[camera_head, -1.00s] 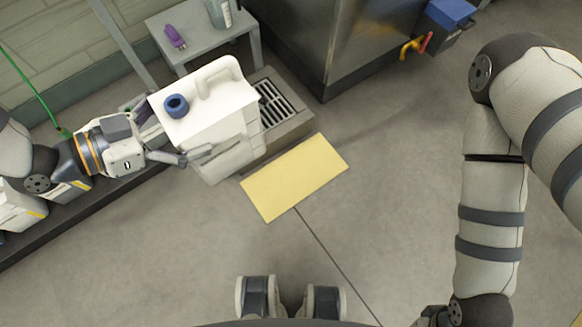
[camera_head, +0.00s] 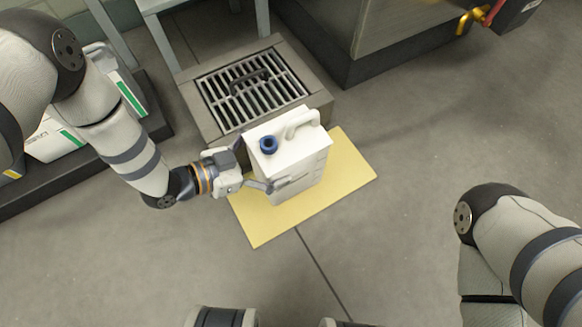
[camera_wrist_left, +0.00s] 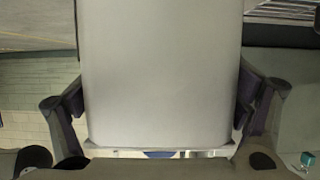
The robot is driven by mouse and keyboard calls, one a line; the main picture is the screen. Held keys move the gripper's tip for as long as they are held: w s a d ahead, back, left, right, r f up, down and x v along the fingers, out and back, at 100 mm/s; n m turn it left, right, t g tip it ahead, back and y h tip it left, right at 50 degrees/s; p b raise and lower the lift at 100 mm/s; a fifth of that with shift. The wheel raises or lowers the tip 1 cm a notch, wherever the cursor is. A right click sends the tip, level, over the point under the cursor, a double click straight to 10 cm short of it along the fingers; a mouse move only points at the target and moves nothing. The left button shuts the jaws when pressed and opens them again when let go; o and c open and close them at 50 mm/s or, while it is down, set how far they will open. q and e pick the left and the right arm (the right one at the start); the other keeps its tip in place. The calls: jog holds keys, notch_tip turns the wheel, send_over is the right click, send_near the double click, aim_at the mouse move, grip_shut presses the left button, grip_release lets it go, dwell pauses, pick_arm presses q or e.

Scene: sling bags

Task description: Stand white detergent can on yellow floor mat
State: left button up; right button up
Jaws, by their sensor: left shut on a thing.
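The white detergent can (camera_head: 308,160), with a blue cap and a handle on top, is upright over the yellow floor mat (camera_head: 350,183). It hides the middle of the mat, and I cannot tell whether its base touches the mat. My left gripper (camera_head: 258,167) is shut on the can from its left side. In the left wrist view the can's pale wall (camera_wrist_left: 160,70) fills the space between the two fingers (camera_wrist_left: 160,115). My right arm shows at the right, but its gripper is out of view.
A floor drain grate (camera_head: 225,90) in a raised frame lies just behind the mat. A steel cabinet (camera_head: 390,30) stands at the back, with a yellow and red valve (camera_head: 475,18). White cans with green stripes (camera_head: 55,138) stand on a dark ledge at left. Floor in front and right is clear.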

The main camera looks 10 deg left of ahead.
pick_arm(q)
jog(key=w+d+f+b, duration=0.1)
jog(key=f, duration=0.1)
jog(key=w+d+f+b, duration=0.1)
jog(key=f, duration=0.1)
jog(key=w+d+f+b, duration=0.1)
jog(key=f, duration=0.1)
jog(key=shift+d, duration=0.3)
notch_tip(320, 180, down, 3)
jog(key=shift+r+b, duration=0.15)
jog(key=shift+b, duration=0.7)
jog(key=o, duration=1.6)
jog(key=shift+s+f, duration=0.1)
jog(key=shift+f, duration=0.1)
jog(key=shift+r, duration=0.1)
